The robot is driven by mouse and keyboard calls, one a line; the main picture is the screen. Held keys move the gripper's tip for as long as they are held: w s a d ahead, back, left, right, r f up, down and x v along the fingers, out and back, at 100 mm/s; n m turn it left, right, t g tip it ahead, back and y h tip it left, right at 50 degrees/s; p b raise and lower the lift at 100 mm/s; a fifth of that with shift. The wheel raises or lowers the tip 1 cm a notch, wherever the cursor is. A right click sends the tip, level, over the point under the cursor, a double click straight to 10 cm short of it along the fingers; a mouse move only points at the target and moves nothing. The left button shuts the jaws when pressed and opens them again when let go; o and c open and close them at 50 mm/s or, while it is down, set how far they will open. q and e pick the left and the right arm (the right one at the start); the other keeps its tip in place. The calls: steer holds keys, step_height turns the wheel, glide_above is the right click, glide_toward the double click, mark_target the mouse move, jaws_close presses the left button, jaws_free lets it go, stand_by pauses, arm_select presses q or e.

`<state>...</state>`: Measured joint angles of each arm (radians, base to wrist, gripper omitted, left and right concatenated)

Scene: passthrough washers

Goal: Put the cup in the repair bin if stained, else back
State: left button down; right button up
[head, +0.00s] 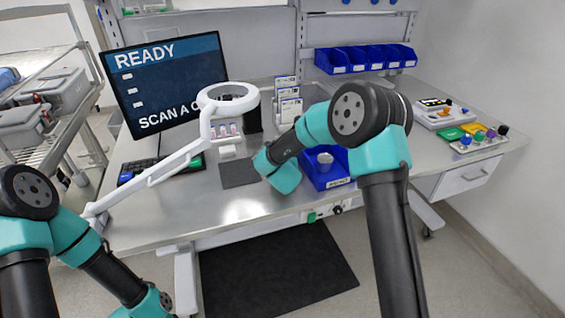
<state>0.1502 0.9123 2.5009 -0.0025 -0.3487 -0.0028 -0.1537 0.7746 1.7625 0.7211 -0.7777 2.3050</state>
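A small whitish-grey cup (325,159) is inside the blue bin (341,182), which has a label on its front and stands on the worktable. I cannot tell from here whether the cup is stained. My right arm reaches over the table and ends in a teal wrist part just left of the bin. No fingers of my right gripper show. My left arm is low at the left, and its end runs out of the bottom of the picture, so its gripper is out of view.
A ring-lamp magnifier (228,98) on a white arm stretches over the table. A dark square mat (238,173) lies left of my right wrist. A monitor (165,85) reads READY. Small blue bins (366,58) hang behind.

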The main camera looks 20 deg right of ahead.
steer(key=shift+f, duration=0.3)
steer(key=o, duration=0.9)
steer(key=shift+r, duration=0.2)
steer(key=v, duration=1.2)
